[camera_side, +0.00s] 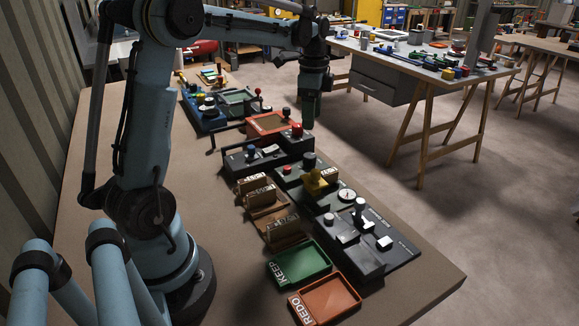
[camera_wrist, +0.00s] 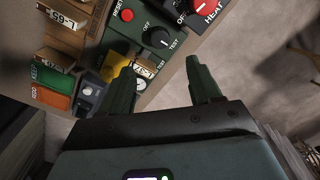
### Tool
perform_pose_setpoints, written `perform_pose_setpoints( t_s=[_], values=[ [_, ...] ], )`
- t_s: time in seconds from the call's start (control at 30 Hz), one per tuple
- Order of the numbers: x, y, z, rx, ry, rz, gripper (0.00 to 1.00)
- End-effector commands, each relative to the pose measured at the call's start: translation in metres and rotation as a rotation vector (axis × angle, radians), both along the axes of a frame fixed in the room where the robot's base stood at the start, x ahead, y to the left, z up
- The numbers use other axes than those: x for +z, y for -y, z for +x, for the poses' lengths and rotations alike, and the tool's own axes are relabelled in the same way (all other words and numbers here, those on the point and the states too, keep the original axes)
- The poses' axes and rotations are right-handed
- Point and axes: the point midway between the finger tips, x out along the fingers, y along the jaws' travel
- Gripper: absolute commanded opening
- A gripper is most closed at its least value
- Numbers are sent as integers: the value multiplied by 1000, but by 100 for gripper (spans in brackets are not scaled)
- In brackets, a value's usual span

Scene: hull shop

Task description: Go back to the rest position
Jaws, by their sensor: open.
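Below and beyond the fingers are part of the bench and the grey floor. The fingertips are small and dark in the side view.
The bench holds control boxes, a yellow part (camera_side: 314,181), a gauge (camera_side: 346,195), wooden holders with labelled cards (camera_side: 262,197), a green KEEP tray (camera_side: 325,262) and an orange REDO tray (camera_side: 352,291). Bare bench lies near my base. Another table (camera_side: 500,72) stands behind.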

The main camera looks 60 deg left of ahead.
Motion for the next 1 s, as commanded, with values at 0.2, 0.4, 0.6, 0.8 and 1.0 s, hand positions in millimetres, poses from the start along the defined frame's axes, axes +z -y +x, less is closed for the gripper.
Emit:
perform_pose_setpoints(
  t_s=[0.2,0.4,0.6,0.8,1.0],
  values=[
    [12,28,-8,78,61,22,63],
    [25,77,-29,243,194,33,63],
    [26,121,-56,411,334,-4,63],
    [15,158,-87,576,462,-89,63],
    [-1,182,-110,707,551,-191,63]
  ],
)
